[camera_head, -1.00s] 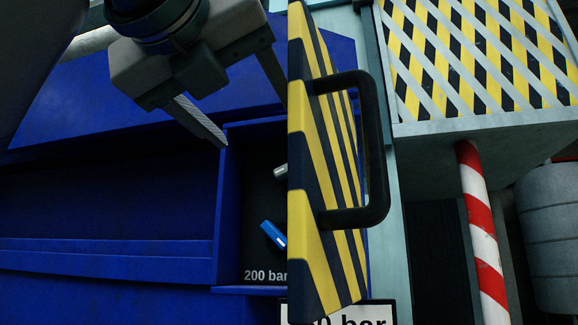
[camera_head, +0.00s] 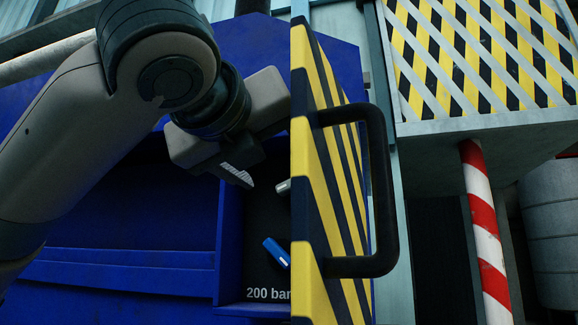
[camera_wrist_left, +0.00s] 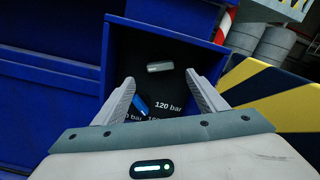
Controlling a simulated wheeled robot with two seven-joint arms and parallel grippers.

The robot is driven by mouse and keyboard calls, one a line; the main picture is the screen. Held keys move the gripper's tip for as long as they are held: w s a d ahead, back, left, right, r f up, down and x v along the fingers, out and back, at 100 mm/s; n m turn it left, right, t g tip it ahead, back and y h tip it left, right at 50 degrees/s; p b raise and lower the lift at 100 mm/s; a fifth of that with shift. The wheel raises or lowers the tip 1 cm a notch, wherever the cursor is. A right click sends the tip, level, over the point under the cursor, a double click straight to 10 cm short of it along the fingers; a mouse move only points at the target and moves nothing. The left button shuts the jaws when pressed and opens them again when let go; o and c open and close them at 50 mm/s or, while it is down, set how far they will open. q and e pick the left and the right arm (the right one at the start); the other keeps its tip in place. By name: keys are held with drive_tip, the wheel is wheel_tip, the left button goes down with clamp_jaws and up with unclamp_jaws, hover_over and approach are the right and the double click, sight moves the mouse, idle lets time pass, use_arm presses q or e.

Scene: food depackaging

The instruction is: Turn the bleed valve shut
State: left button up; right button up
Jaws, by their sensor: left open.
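A blue compartment (camera_head: 229,235) has two small valve handles inside, one blue (camera_head: 276,252) and one pale grey (camera_head: 283,187). I cannot tell which is the bleed valve. In the left wrist view the grey handle (camera_wrist_left: 160,67) lies across, just beyond and between my fingertips. My left gripper (camera_head: 252,178) is open and empty at the compartment's mouth. It also shows in the left wrist view (camera_wrist_left: 160,80). In the head view its far finger is hidden by the striped door. My right gripper is out of view.
The yellow-and-black striped door (camera_head: 318,150) stands open just right of the compartment, close to my left gripper. Its black handle (camera_head: 384,190) sticks out to the right. A red-and-white post (camera_head: 484,235) stands farther right. The label "200 bar" (camera_head: 268,294) sits low in the compartment.

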use_arm(q)
drive_tip(key=p+x, duration=0.4)
drive_tip(key=x, duration=0.5)
drive_tip(key=shift+c, duration=0.3)
drive_tip(key=c, duration=1)
